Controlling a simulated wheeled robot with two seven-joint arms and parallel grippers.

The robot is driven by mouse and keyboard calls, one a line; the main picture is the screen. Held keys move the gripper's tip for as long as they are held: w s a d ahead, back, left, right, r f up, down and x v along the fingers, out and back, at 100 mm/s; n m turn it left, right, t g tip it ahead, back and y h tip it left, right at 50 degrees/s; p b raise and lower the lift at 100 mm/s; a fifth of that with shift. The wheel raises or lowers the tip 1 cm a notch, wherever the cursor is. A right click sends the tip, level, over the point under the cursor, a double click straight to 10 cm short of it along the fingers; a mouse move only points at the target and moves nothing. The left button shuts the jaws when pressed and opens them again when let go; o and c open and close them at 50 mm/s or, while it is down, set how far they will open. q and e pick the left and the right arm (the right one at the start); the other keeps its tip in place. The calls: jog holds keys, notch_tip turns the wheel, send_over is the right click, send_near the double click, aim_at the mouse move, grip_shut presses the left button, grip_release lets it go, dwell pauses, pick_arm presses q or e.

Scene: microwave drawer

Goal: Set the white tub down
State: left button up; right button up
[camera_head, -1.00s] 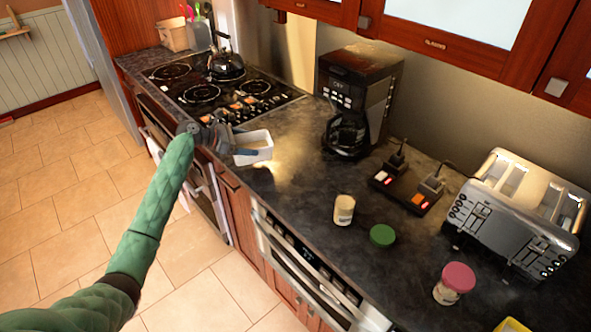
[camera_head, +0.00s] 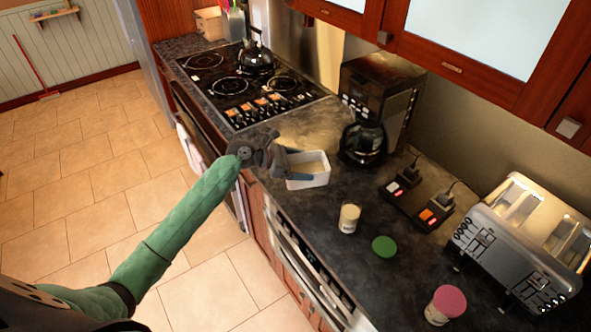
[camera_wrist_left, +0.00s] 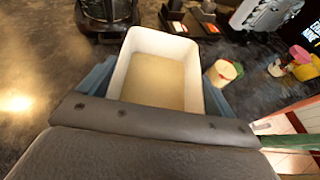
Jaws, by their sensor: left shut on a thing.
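The white tub (camera_head: 308,180) is a small open rectangular container with a beige inside. It is at the counter's front part, between the stove and the cream jar. My left gripper (camera_head: 292,166) is shut on it from the left, with blue fingers along its sides. In the left wrist view the tub (camera_wrist_left: 158,82) sits between the two fingers, upright as far as I can see. Whether its base touches the counter (camera_head: 335,258) or is a little above it, I cannot tell. My right gripper is not in view.
A coffee maker (camera_head: 385,100) stands behind the tub. To the right are a cream jar (camera_head: 349,218), a green lid (camera_head: 384,246), a power strip (camera_head: 420,205), a toaster (camera_head: 520,245) and a pink-lidded jar (camera_head: 446,304). The stove (camera_head: 245,85) with a kettle (camera_head: 256,58) lies to the left.

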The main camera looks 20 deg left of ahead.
aim_at(295, 161)
pick_arm(q)
jog(key=w+a+f, duration=0.2)
jog(key=w, duration=0.1)
jog(key=shift+w+a+f+b, duration=0.6)
jog(key=shift+w+f+b, duration=0.3)
jog(key=shift+b, duration=0.3)
jog(key=shift+w+a+f+b, duration=0.3)
jog(key=shift+w+a+b, duration=0.15)
jog(key=shift+b, duration=0.2)
jog(key=shift+s+f, duration=0.1)
jog(key=shift+f, duration=0.05)
notch_tip(295, 161, down, 3)
jog(key=b, duration=0.4)
jog(key=shift+f, duration=0.15)
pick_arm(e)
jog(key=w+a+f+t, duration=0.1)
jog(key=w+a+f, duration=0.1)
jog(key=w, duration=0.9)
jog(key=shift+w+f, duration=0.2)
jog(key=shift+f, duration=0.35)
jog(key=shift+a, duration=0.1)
pick_arm(q)
jog(key=o, duration=0.8)
jog(key=shift+f, duration=0.1)
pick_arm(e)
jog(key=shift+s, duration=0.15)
pick_arm(q)
jog(key=shift+o, duration=0.2)
